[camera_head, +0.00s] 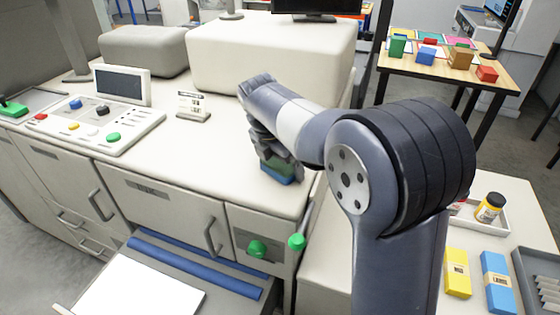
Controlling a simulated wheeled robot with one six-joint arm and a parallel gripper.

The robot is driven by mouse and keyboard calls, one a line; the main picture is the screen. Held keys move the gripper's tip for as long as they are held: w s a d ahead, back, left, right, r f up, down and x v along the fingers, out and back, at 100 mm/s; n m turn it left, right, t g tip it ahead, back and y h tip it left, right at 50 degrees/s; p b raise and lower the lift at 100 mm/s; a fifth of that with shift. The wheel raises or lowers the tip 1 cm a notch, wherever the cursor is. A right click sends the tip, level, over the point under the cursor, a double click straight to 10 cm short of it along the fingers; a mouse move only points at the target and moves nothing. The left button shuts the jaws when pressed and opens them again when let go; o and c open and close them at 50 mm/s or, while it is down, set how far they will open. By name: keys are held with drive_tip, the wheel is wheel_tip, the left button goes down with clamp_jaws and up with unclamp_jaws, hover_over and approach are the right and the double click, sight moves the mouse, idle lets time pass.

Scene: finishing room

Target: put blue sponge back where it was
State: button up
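A small sponge (276,176), blue with a green layer, is at the end of my arm over the white countertop, near its front right edge. My gripper (280,165) points down with its dark fingers around the sponge and looks shut on it. The fingers cover much of the sponge. I cannot tell whether its underside touches the countertop.
An open drawer (225,283) with white sheets and a blue roll juts out below. Green knobs (257,249) are on the front panel. A control panel (95,125) and a small sign (192,105) stand left. Yellow (457,272) and blue (497,283) boxes lie right. Coloured blocks sit on a wooden table (490,82).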

drive_tip(key=v, duration=1.2)
drive_tip(key=shift+r, duration=0.1)
